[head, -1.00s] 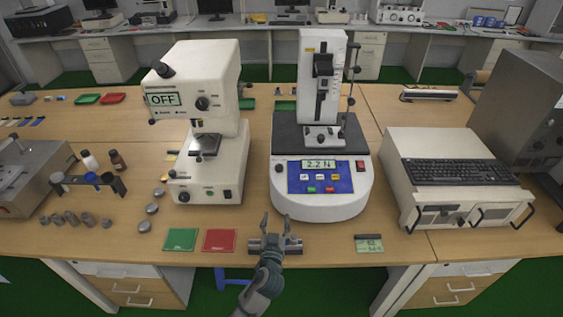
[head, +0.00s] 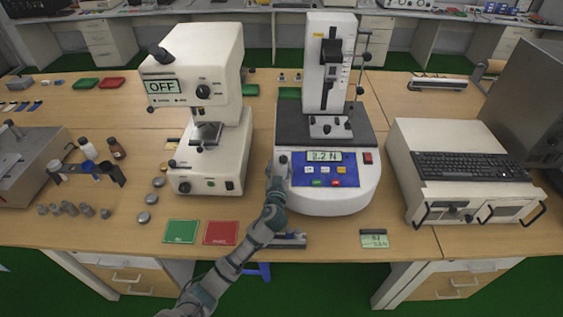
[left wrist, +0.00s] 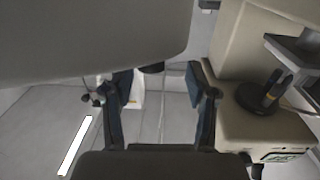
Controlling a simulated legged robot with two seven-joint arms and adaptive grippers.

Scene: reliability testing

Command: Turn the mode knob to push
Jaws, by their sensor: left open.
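The test stand (head: 335,199) with a rounded white base and a blue front panel (head: 325,170) stands in the middle of the bench; its display reads about 2.2 N. A small dark knob (head: 283,159) sits left of the display, partly covered by my left gripper (head: 277,168). My left gripper is open, its fingers pointing away from me at the base's front left. Contact with the knob cannot be told. In the left wrist view the two fingers (left wrist: 163,100) are apart with nothing held; a small dark round part (left wrist: 151,68) shows between them. My right gripper is out of view.
A white tester (head: 206,150) with an OFF display and its own black knob stands close on the left. A cabinet with a keyboard (head: 470,166) is on the right. Green (head: 181,231) and red (head: 221,232) pads and a small meter (head: 374,238) lie at the front edge.

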